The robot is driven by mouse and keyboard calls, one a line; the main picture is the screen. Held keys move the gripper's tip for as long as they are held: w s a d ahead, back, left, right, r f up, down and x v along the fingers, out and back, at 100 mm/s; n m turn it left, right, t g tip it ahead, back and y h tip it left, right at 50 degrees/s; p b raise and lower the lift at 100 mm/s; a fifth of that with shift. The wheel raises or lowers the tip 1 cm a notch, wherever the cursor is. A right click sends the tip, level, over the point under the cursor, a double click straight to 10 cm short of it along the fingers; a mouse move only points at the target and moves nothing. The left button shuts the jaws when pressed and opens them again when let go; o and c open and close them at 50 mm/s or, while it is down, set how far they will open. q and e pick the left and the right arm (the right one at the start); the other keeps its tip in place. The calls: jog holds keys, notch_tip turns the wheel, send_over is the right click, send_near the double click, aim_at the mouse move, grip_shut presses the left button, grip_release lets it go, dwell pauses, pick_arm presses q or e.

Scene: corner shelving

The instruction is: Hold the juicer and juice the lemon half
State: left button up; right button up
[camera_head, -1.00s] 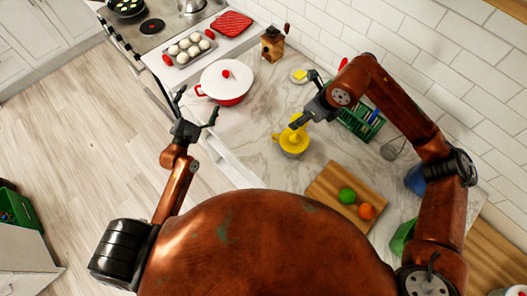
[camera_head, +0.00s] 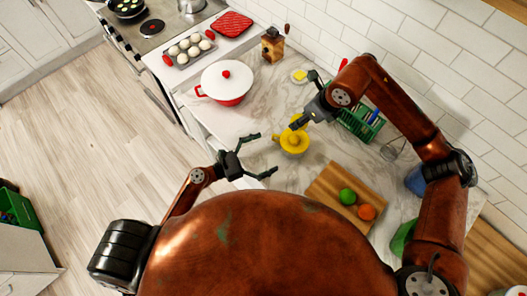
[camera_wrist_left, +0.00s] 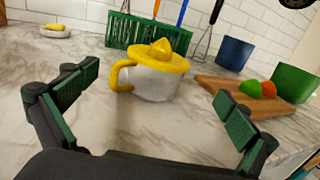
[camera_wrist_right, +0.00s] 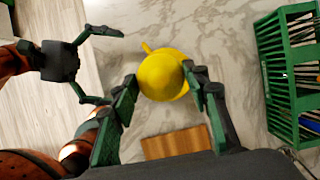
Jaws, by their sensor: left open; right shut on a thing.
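The juicer (camera_head: 291,144), with a yellow top and handle, stands upright on the marble counter. In the left wrist view the juicer (camera_wrist_left: 152,80) shows its pale body, ridged cone and handle on the left. My left gripper (camera_head: 266,154) is open and empty beside the juicer, its fingers pointing at it but apart from it. My right gripper (camera_head: 296,123) is above the juicer, shut on the yellow lemon half (camera_wrist_right: 160,76). In the right wrist view the lemon half hides much of the juicer below.
A cutting board (camera_head: 325,195) with a green fruit (camera_head: 347,196) and an orange one (camera_head: 366,211) lies to the right. A green rack (camera_head: 360,125) stands behind. A red-and-white pot (camera_head: 226,84) is at the back left. Counter between pot and juicer is clear.

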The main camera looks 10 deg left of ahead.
aim_at(290, 142)
pick_arm(q)
jog(key=x, duration=1)
jog(key=shift+w+d, duration=0.2)
jog(key=shift+c, duration=0.6)
jog(key=c, duration=1.2)
jog(key=o, duration=1.3)
jog(key=shift+c, duration=0.6)
jog(key=c, duration=1.1)
